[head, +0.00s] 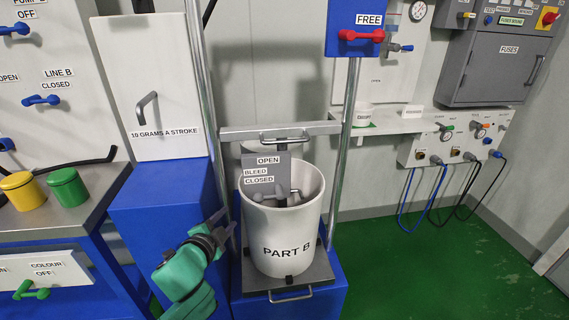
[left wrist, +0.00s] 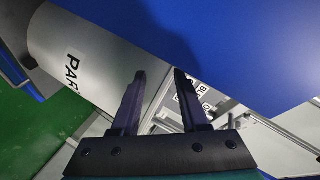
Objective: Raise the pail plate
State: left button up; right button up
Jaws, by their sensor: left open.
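The white pail (head: 289,238) marked PART B stands upright between two metal posts on a grey base plate. A grey crossbar (head: 240,132) with a bar handle (head: 283,139) spans the posts above it. Any plate inside the pail is mostly hidden. My left gripper (head: 226,228) is open and empty, left of the pail by the left post. In the left wrist view its fingers (left wrist: 160,75) are apart, with the pail (left wrist: 75,50) beyond. My right gripper is not in view.
A red lever (head: 362,37) under a FREE label sits on a blue box at the right post. A blue cabinet (head: 170,205) stands left of the posts. A yellow pot (head: 20,190) and a green pot (head: 68,187) stand farther left. Green floor (head: 420,265) is clear at right.

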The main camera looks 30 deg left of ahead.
pick_arm(q)
jog(key=w+d+r+m+t+h, duration=0.25)
jog(key=r+m+t+h, duration=0.2)
jog(key=r+m, duration=0.55)
jog(key=m+t+h, duration=0.1)
jog(key=m+h, duration=0.1)
jog(key=h, duration=0.1)
send_near(283, 143)
jog(key=a+x, duration=0.1)
jog(key=x, duration=0.2)
jog(key=shift+y, duration=0.25)
jog(key=w, duration=0.2)
jog(key=w+d, duration=0.1)
jog(key=w, duration=0.1)
jog(key=w+d+r+p, duration=0.1)
jog(key=w, duration=0.2)
jog(key=shift+r, duration=0.1)
jog(key=shift+w+d, duration=0.1)
jog(key=shift+w, duration=0.3)
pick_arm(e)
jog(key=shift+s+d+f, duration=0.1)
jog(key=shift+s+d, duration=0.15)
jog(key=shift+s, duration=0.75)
pick_arm(q)
grip_shut()
